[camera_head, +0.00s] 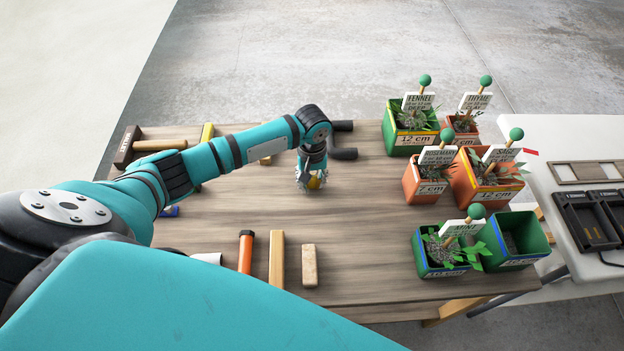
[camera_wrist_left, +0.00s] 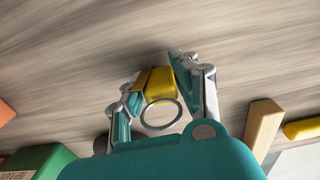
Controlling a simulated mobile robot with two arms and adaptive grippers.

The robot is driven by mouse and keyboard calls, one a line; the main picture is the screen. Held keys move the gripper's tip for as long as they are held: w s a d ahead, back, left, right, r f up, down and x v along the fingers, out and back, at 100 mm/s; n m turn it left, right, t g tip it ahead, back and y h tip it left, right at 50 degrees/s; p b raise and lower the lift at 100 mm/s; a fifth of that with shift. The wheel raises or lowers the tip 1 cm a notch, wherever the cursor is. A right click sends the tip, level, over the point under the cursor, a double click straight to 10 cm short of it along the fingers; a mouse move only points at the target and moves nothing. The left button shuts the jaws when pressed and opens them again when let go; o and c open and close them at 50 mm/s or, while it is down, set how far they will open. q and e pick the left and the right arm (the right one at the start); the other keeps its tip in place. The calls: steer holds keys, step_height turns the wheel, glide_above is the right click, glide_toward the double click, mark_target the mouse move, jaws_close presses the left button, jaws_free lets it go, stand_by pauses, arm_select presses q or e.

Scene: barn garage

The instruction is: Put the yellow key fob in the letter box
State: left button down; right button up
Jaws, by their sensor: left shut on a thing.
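My left gripper (camera_head: 312,182) is over the middle of the wooden table, pointing down. In the left wrist view its fingers (camera_wrist_left: 165,88) are closed on the yellow key fob (camera_wrist_left: 160,84). The fob's metal ring (camera_wrist_left: 161,114) hangs out toward the palm. In the head view only a small bit of the yellow key fob (camera_head: 314,183) shows between the fingers. I cannot tell how far the fob is from the table top. I do not make out a letter box in either view. My right gripper is not in view.
Potted herbs with labels, such as a green fennel pot (camera_head: 405,140), and an empty green pot (camera_head: 517,240) stand at the table's right. A white table (camera_head: 560,130) adjoins at right.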

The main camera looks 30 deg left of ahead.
arm_select(q)
steer(key=c, duration=1)
jaws_free()
steer(key=shift+f, duration=0.1)
